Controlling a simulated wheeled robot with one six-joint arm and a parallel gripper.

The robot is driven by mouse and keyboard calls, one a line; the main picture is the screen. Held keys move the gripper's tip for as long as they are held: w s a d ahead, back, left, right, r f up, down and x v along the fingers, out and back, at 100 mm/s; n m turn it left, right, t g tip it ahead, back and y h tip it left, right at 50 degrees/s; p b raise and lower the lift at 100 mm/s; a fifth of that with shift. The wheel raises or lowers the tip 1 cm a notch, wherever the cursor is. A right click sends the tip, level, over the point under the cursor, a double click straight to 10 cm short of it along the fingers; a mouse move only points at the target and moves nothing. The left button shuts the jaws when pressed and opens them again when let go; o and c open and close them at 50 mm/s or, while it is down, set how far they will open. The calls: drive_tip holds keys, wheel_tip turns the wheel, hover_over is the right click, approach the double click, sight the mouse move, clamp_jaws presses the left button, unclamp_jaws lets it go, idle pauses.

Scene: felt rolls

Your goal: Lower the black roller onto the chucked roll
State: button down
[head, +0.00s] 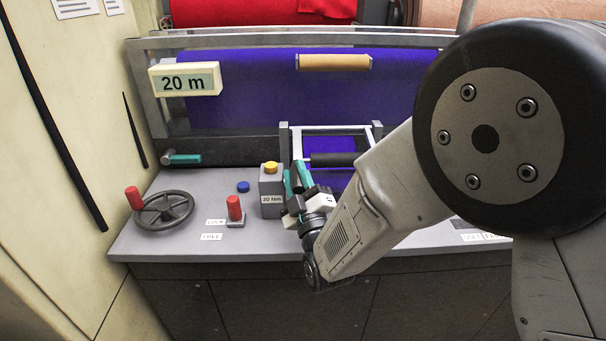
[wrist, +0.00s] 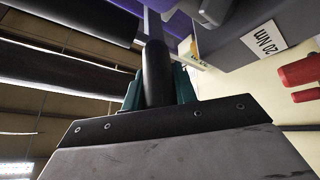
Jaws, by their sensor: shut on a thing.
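The black roller (head: 335,160) lies across a grey frame (head: 330,129) at the middle of the bench, with blue felt showing above and below it. My gripper (head: 303,176), with teal fingers, is at the frame's left side. In the wrist view its fingers (wrist: 158,90) are shut on a black handle (wrist: 156,70), which continues into a grey bar. My arm hides the right end of the roller. I cannot tell which part is the chucked roll, nor whether the roller touches it. A brown tube (head: 333,62) lies higher, in front of the blue felt (head: 260,85).
A grey box (head: 271,190) marked 20 Nm with a yellow knob stands close left of my gripper. Further left are a blue button (head: 243,186), a red-handled lever (head: 235,208) and a handwheel (head: 164,209). A 20 m sign (head: 185,79) hangs upper left.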

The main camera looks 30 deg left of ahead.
drive_tip(key=shift+r, duration=0.1)
drive_tip(key=c, duration=1.4)
unclamp_jaws()
drive_tip(key=v, duration=0.7)
drive_tip(key=shift+s+d+f, duration=0.2)
drive_tip(key=shift+s+d, duration=0.05)
